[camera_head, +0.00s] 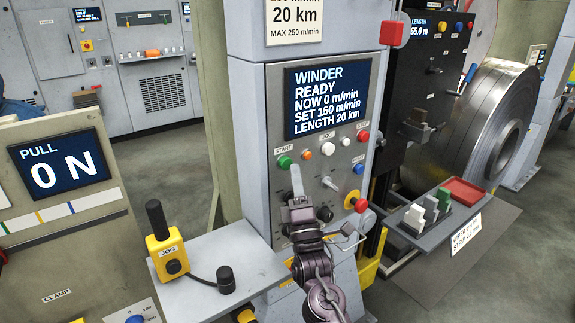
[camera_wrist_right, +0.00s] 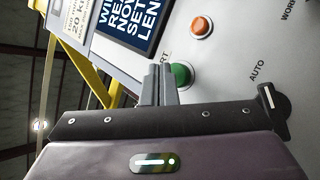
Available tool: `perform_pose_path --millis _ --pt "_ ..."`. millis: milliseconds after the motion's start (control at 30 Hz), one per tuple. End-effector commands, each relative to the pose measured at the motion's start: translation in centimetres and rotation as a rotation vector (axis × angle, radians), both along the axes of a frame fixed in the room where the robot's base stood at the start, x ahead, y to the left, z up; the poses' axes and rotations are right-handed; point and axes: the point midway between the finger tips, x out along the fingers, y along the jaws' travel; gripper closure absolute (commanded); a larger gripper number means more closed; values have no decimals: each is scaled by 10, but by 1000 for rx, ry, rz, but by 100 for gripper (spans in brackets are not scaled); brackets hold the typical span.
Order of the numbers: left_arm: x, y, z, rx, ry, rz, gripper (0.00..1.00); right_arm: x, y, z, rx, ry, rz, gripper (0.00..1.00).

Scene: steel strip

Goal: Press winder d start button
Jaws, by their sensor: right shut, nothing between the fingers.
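The green START button (camera_head: 285,162) is on the grey winder panel, below the screen (camera_head: 328,98) reading WINDER READY, NOW 0 m/min, SET 150 m/min, LENGTH 20 km. My right gripper (camera_head: 296,168) is shut and empty, its fingertips just right of and below the green button in the head view. In the right wrist view, the shut fingers (camera_wrist_right: 159,70) stand beside the green button (camera_wrist_right: 181,74), partly overlapping its edge. I cannot tell whether they touch it. My left gripper is not in view.
Nearby panel controls include an orange button (camera_head: 308,154), a white button (camera_head: 328,149), a red STOP button (camera_head: 363,136), a blue button (camera_head: 359,169) and a red-on-yellow emergency button (camera_head: 360,205). A shelf with a yellow JOG pendant (camera_head: 167,256) juts out at lower left.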

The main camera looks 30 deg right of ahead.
Motion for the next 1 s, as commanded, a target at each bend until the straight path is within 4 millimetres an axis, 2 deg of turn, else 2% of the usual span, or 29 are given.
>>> perform_pose_path --millis 667,1000 --pt "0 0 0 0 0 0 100 0 0 0 0 0 0 100" --pt "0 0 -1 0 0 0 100 9 1 0 0 0 0 100"
